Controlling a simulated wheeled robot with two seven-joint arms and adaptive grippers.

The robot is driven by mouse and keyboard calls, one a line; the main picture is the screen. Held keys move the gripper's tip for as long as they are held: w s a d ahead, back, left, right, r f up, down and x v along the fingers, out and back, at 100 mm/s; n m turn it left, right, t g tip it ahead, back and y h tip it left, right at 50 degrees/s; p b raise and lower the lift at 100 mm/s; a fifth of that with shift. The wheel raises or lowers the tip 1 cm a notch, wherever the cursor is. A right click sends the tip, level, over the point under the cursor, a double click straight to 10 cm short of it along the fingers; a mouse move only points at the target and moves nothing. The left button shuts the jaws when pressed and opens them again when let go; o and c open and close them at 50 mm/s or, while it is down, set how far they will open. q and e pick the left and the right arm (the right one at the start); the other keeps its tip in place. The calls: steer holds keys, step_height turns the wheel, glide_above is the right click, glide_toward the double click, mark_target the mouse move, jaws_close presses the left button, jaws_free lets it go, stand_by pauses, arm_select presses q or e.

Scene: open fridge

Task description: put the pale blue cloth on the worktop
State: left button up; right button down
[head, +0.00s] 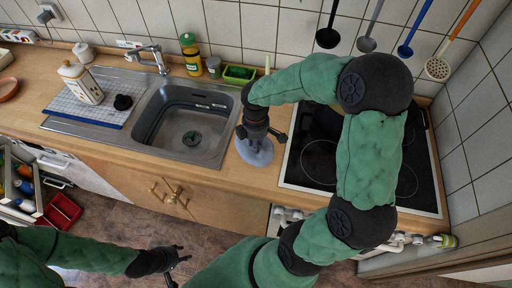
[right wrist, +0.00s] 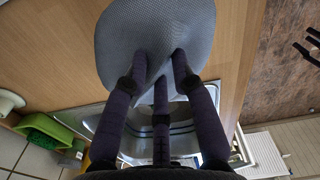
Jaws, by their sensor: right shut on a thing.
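The pale blue cloth (head: 255,153) shows over the strip of wooden worktop (head: 228,178) between the sink and the hob. My right gripper (head: 260,138) is above it, fingers pointing down. In the right wrist view the fingers (right wrist: 157,75) are shut on the cloth (right wrist: 150,28), which is creased between the tips and spreads out over the wood. I cannot tell whether its underside touches the worktop. My left gripper (head: 178,264) is low over the floor, its fingers apart and empty.
The sink (head: 190,125) lies left of the cloth and the black hob (head: 318,160) lies right. A green tray (head: 238,74), a yellow bottle (head: 191,55) and a jar stand behind. Utensils hang above the hob.

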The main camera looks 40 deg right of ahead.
steer(key=shift+w+d+f, duration=0.35)
steer(key=shift+d+f, duration=0.05)
steer(key=shift+f, duration=0.3)
steer(key=shift+w+d+f+b, duration=0.1)
steer(key=shift+f+b, duration=0.35)
steer(key=shift+f, duration=1.15)
steer(key=shift+f, duration=0.1)
steer(key=c, duration=1)
jaws_free()
steer(key=shift+r, duration=0.2)
step_height(320, 180, up, 12)
steer(key=shift+f+p, duration=0.1)
steer(key=shift+p, duration=1.15)
